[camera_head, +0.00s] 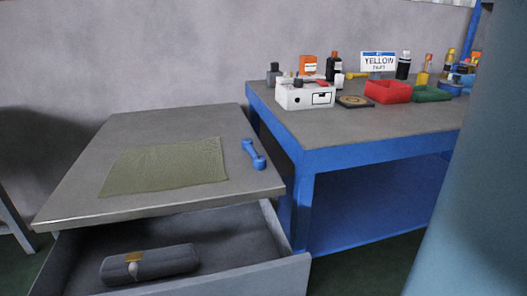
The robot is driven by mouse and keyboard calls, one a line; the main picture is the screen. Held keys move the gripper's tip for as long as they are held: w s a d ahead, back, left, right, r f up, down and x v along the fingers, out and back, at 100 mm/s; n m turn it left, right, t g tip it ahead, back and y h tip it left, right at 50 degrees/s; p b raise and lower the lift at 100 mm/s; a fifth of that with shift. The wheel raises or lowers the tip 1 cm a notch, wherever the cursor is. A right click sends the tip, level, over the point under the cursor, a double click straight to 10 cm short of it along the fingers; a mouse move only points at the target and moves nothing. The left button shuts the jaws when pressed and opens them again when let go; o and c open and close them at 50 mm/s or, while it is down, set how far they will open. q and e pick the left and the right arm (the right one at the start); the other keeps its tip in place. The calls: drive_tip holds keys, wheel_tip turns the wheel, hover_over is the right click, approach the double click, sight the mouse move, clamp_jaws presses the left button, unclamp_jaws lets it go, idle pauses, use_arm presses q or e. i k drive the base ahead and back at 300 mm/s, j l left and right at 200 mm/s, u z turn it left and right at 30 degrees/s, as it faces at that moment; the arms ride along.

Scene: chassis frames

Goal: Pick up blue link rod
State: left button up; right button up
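The blue link rod (254,155) lies on the grey tabletop (215,122) of the left table, close to its right edge. It looks like a short bar with a thicker, rounded end at each side. It lies just right of a green mat (165,166) and apart from it. Neither of my grippers shows in the head view.
Below the tabletop, an open drawer (285,277) holds a grey case (150,264). A blue-framed workbench (385,149) on the right carries a white box (304,96), a red bin (388,92), a green tray (432,94) and several bottles. A large blue-grey surface blocks the right side.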

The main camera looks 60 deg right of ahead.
sight(259, 161)
drive_tip(key=z, duration=1.7)
